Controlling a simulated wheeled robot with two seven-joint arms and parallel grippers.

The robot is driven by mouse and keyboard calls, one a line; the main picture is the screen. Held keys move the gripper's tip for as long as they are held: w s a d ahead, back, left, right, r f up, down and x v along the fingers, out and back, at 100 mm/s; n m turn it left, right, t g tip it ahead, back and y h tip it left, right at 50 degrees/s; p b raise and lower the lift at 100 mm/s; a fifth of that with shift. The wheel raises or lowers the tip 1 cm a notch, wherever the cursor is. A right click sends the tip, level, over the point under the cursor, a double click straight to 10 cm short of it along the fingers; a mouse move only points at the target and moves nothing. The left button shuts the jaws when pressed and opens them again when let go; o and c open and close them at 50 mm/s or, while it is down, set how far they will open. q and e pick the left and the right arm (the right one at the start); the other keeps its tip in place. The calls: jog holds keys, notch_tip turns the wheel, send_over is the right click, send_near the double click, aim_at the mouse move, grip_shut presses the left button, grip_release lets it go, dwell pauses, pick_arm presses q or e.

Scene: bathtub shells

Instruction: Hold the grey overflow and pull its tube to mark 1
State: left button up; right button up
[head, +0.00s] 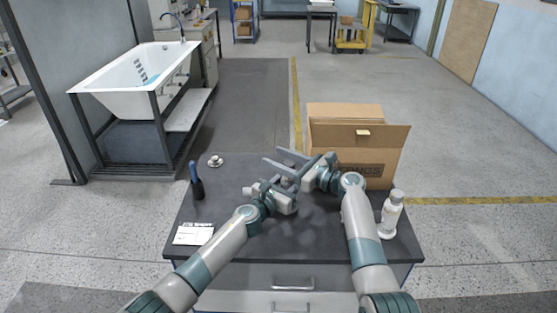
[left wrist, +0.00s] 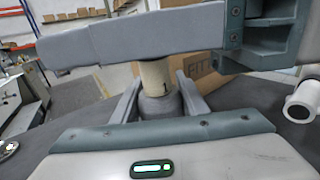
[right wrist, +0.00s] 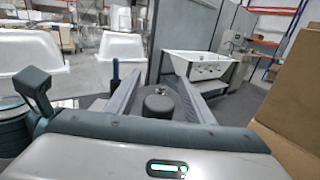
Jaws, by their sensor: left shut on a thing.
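My left gripper (head: 298,178) is shut on the grey overflow (left wrist: 158,106), which sits between its fingers in the left wrist view. A cream tube (left wrist: 154,76) with a dark mark 1 on it rises from the grey part. One finger of my right gripper (head: 273,157) crosses in front of the tube's upper part there. The right fingers look spread. In the head view the grippers hide most of the overflow.
A cardboard box (head: 352,165) stands at the bench's back right, close to the right gripper. A white bottle (head: 391,215) stands at right. A bathtub (head: 115,92) stands beyond.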

jog(key=shift+s+d, duration=0.1)
jog(key=shift+d, duration=0.05)
jog(key=v, duration=1.1)
jog(key=shift+s+d, duration=0.2)
jog(key=shift+d, duration=0.05)
pick_arm(q)
jog(key=o, duration=1.2)
jog(key=shift+s+a, duration=0.1)
jog(key=shift+a, duration=0.05)
jog(key=v, duration=1.1)
jog(key=shift+s+a, duration=0.15)
jog(key=shift+s, duration=0.15)
